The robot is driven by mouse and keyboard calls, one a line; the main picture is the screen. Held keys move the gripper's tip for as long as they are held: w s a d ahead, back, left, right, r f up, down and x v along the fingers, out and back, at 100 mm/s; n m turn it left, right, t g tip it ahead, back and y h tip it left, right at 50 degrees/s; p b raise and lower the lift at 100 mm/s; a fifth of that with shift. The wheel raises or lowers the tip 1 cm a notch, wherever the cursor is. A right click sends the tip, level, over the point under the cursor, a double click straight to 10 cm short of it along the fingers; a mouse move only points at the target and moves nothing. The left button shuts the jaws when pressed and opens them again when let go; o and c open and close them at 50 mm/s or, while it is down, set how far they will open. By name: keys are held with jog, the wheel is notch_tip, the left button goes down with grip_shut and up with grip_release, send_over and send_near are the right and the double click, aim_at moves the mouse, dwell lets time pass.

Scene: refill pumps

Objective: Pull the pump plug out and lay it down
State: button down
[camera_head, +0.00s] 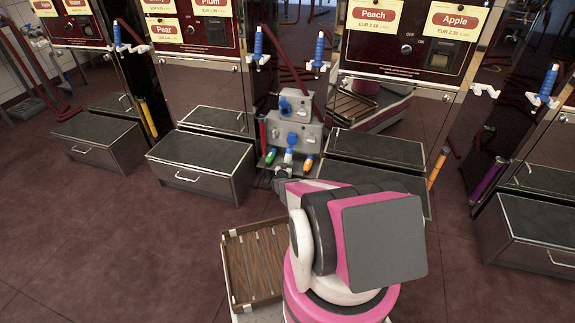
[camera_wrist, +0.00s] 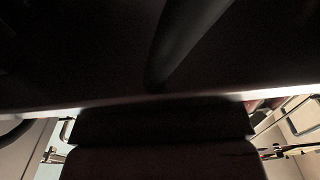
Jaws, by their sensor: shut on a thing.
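A grey socket box (camera_head: 292,136) stands low between two pump cabinets. A green plug (camera_head: 270,157), a white and blue plug (camera_head: 289,156) and an orange plug (camera_head: 308,162) sit side by side along its lower part. My gripper (camera_head: 281,174) is just below and in front of them, partly covered by my pink and grey arm. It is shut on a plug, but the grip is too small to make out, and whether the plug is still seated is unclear. The wrist view is mostly dark; a dark rounded shape (camera_wrist: 185,45) crosses its upper part.
A slatted wooden tray (camera_head: 233,270) is left of my arm. Grey-topped drawer boxes (camera_head: 203,155) stand before the cabinets on both sides. Blue-handled nozzles (camera_head: 258,45) hang above on white holders. The dark tiled floor (camera_head: 110,240) at left is clear.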

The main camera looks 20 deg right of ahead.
aim_at(287, 158)
jog(key=shift+a+f, duration=0.1)
jog(key=shift+f, duration=0.25)
jog(key=shift+c, duration=2.3)
grip_release()
jog(key=shift+s, duration=0.1)
jog(key=shift+r, duration=0.1)
jog(key=r, duration=0.5)
jog(key=shift+s+a, duration=0.15)
jog(key=shift+a, duration=0.1)
jog(key=s+a+r, duration=0.3)
jog(key=a+r, duration=0.3)
jog(key=a, duration=0.4)
jog(key=shift+s+a+r, duration=0.15)
jog(key=shift+s+a, duration=0.1)
